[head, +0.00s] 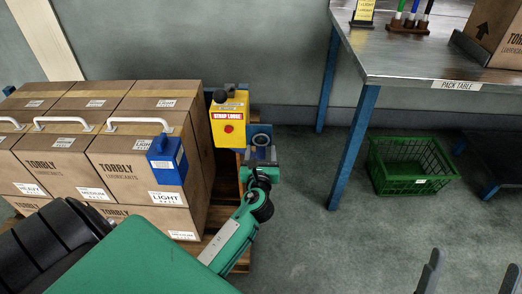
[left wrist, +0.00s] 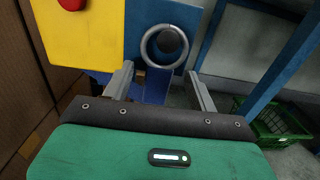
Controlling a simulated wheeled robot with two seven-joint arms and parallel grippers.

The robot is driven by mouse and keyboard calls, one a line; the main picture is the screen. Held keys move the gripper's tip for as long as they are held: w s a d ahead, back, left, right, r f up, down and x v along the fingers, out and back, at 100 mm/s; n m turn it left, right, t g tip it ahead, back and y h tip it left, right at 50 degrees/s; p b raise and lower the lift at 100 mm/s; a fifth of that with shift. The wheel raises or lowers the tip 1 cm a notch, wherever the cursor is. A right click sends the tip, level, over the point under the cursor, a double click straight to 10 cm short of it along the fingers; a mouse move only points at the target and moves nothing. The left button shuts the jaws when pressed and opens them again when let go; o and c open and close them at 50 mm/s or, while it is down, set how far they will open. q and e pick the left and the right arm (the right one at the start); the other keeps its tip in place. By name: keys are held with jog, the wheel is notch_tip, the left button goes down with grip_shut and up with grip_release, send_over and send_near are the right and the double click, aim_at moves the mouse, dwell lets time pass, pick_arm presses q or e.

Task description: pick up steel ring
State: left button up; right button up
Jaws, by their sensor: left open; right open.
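The steel ring (left wrist: 147,50) stands upright against a blue panel, straight ahead of my left gripper in the left wrist view. In the head view the ring (head: 261,139) shows small, just right of the yellow box. My left gripper (left wrist: 160,82) is open and empty. Its two fingers point toward the ring, one to each side of it and just short of it in the picture; I see no contact. In the head view my left gripper (head: 262,157) is just below the ring. My right gripper (head: 470,268) is open and empty at the bottom right.
A yellow box (head: 229,108) with a red button stands left of the ring. Stacked cartons (head: 130,165) fill the left, with a blue box (head: 167,160) on their front. A pack table (head: 420,65) and green basket (head: 412,180) are at right. The floor between is clear.

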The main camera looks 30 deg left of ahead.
pick_arm(q)
jog(key=shift+w, duration=0.1)
jog(key=c, duration=1.1)
jog(key=shift+r, duration=0.1)
